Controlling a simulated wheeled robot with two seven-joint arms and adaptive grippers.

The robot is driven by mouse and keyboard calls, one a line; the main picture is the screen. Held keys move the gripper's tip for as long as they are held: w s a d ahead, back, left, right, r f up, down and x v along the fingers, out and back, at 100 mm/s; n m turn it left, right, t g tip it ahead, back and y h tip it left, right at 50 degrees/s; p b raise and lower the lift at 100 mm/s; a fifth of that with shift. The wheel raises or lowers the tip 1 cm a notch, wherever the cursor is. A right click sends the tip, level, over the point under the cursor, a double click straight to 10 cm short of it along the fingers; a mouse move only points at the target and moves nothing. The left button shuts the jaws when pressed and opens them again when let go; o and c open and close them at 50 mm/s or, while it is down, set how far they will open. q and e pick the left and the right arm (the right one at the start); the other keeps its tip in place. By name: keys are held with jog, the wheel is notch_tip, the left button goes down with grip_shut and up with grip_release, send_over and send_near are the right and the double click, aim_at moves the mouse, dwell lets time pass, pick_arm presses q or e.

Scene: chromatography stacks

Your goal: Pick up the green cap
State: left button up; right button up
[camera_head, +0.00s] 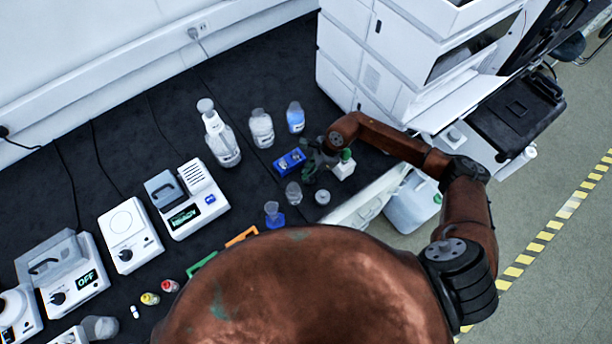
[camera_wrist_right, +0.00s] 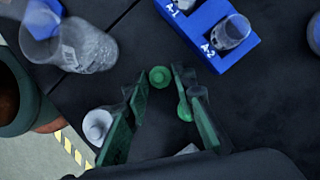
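A round green cap (camera_wrist_right: 160,77) shows in the right wrist view, between the tips of my right gripper (camera_wrist_right: 159,82). The fingers are apart, with dark gaps on both sides of the cap. A second green rounded piece (camera_wrist_right: 184,110) is deeper between the fingers, partly covered by the right-hand one. In the head view my right gripper (camera_head: 314,160) is over the dark bench, right of the blue rack (camera_head: 289,162). A green top (camera_head: 346,155) shows there above a small white block (camera_head: 343,170), close beside the gripper. My left gripper is not in view.
The rack, marked A-1 and A-2 (camera_wrist_right: 208,30), holds small vials. A clear beaker (camera_wrist_right: 75,45) and a small white-lidded item (camera_wrist_right: 97,125) stand close by. Bottles (camera_head: 261,128) stand behind, and white instruments (camera_head: 400,50) rise at the back right.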

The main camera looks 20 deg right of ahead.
jog(key=c, duration=0.3)
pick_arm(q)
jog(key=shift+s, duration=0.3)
pick_arm(e)
jog(key=shift+r, duration=0.1)
